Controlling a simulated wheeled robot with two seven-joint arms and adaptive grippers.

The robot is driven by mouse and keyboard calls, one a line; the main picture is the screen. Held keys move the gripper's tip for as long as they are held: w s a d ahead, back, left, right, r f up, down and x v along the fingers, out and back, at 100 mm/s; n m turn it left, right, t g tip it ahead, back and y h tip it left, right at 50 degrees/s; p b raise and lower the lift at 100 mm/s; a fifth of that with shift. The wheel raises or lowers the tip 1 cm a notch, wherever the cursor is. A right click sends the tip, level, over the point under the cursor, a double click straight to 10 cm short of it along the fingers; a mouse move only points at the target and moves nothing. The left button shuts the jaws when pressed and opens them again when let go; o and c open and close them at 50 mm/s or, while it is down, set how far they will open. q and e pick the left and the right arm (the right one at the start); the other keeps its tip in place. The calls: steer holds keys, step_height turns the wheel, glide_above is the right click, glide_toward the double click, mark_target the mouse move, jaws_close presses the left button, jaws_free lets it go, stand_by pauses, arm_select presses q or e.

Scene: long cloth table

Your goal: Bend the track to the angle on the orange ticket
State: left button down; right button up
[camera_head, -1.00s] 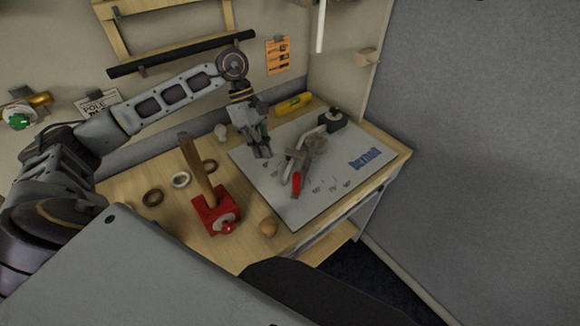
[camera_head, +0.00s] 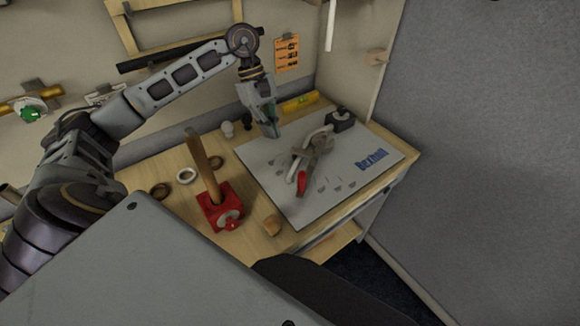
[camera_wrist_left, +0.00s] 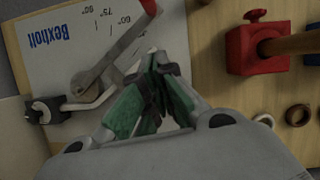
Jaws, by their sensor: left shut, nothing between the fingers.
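The orange ticket (camera_head: 287,53) hangs on the back wall; its print is too small to read. On the white board (camera_head: 365,175) lies a bending fixture (camera_head: 314,148) with a grey lever and a red grip (camera_head: 302,182). A pale bent rod, which looks like the track (camera_wrist_left: 108,90), runs from the black block (camera_wrist_left: 45,110) toward the lever. Angle marks, including 60°, 75° and 90°, show beside the lever in the wrist view. My left gripper (camera_head: 273,134) is shut and empty, above the board's back left part, apart from the lever. My right gripper is out of view.
A red block with a wooden handle (camera_head: 220,207) stands left of the board. Several rings, such as a white ring (camera_head: 187,175), lie around it. A yellow level (camera_head: 300,102) lies at the back. The right board area is clear.

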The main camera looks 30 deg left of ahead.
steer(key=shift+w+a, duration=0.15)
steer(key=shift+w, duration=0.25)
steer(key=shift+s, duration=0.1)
